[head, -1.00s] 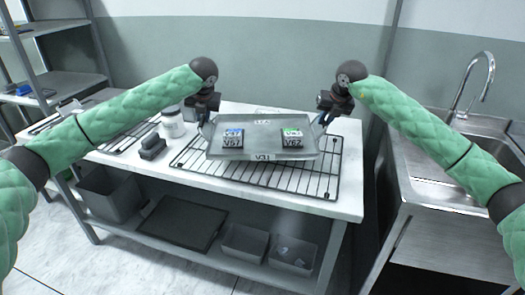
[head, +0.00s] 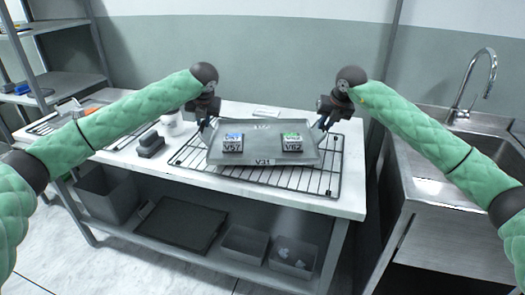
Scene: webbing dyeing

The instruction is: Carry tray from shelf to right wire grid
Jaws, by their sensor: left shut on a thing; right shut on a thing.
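The grey metal tray (head: 262,148), marked V31 on its front, is level over the right wire grid (head: 315,184) on the white table. It carries two small labelled boxes, one with a blue mark (head: 232,143) on the left and one with a green mark (head: 292,142) on the right. My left gripper (head: 205,123) is shut on the tray's left handle. My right gripper (head: 324,121) is shut on its right handle. The tray hides the middle of the grid. I cannot tell whether the tray touches the grid.
A dark block (head: 151,144) and a white jar (head: 172,123) stand left of the grid. Another wire grid lies further left, partly behind my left arm. A metal sink (head: 473,150) with a tap stands at the right. Bins (head: 244,244) sit on the lower shelf.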

